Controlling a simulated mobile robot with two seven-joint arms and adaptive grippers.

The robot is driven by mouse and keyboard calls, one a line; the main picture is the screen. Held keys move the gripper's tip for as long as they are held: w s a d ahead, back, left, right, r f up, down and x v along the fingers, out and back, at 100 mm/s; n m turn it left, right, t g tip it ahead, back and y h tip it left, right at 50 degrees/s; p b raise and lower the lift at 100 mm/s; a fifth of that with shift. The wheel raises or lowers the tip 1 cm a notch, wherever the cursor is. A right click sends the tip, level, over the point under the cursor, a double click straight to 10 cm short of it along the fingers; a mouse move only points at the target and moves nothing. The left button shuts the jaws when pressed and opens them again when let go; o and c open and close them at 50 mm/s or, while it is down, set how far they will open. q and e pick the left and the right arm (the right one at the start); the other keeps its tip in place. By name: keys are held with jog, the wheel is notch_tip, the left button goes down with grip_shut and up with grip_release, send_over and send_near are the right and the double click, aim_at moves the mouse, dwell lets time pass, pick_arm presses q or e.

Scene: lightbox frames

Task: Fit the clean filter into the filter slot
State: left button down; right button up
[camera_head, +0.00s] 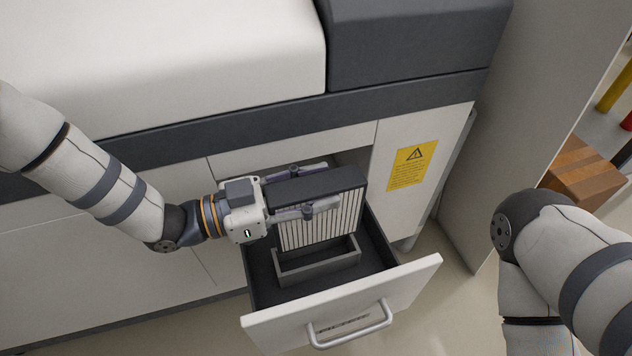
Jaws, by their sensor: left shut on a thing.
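The clean filter (322,224) is a dark-framed block with pale, clean pleats. My left gripper (312,190) is shut on it, with one finger along the near pleated face and the other at the far side. The filter is upright. The filter slot (318,262) is a grey rectangular frame inside the open drawer. The filter's lower edge is at or just above the slot; I cannot tell whether it has entered, as the filter hides the slot's back. My right arm shows at the right, but its gripper is out of view.
The open drawer (408,277) has a white front with a metal handle (350,326). It juts from a white cabinet below a machine with a dark band. A yellow warning label (412,165) is on the cabinet.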

aim_at(316, 233)
pick_arm(q)
notch_tip(316, 233, down, 6)
jog(key=b, duration=0.3)
jog(key=shift+r, duration=0.2)
pick_arm(e)
jog(key=f, duration=0.1)
jog(key=s+f, duration=0.1)
jog(key=f, duration=0.1)
jog(key=shift+s+g, duration=0.2)
jog(key=shift+g, duration=0.1)
jog(key=shift+w+r, duration=0.1)
jog(key=shift+r, duration=0.1)
dwell(0.5)
pick_arm(q)
jog(key=shift+f+b, duration=2.15)
jog(key=shift+f, duration=1.15)
pick_arm(e)
jog(key=shift+s+f, duration=0.35)
jog(key=shift+f, duration=0.6)
jog(key=shift+s+f, duration=0.3)
jog(key=shift+f, duration=0.6)
pick_arm(q)
jog(key=c, duration=1)
grip_release()
notch_tip(316, 233, up, 10)
